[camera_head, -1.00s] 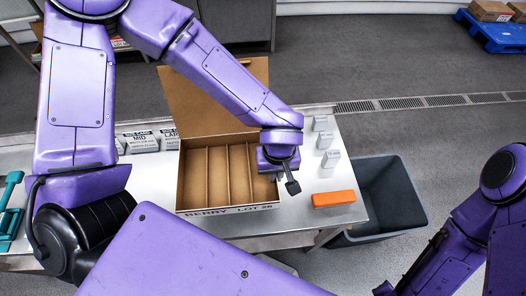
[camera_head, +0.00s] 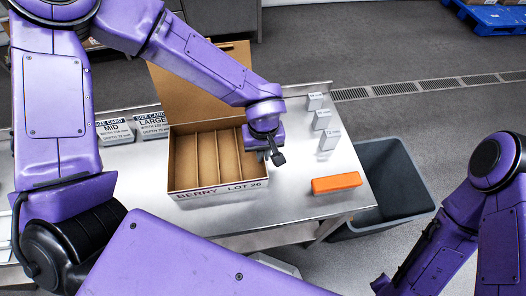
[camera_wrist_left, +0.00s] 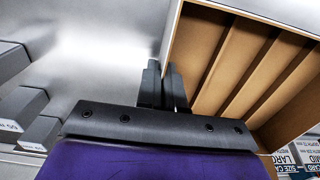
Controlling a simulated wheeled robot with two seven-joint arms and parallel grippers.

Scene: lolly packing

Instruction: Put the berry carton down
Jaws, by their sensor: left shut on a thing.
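The berry carton (camera_head: 217,188) is an open brown box with its lid raised at the back, several long compartments inside and "BERRY LOT 26" on its front. It is level, at or just above the steel table; I cannot tell whether its base touches. My left gripper (camera_head: 274,157) is at its right side wall. In the left wrist view, the dark fingers (camera_wrist_left: 163,88) are closed at the carton's wall (camera_wrist_left: 172,35), near a corner. The compartments look empty. My right arm shows at the right edge, but its gripper is out of view.
An orange block (camera_head: 336,183) lies right of the carton on the table (camera_head: 300,215). Several small grey blocks (camera_head: 330,137) stand behind it. Size cards MID (camera_head: 115,130) and LARGE (camera_head: 153,126) stand left of the carton. A grey bin (camera_head: 395,215) is beyond the table's right edge.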

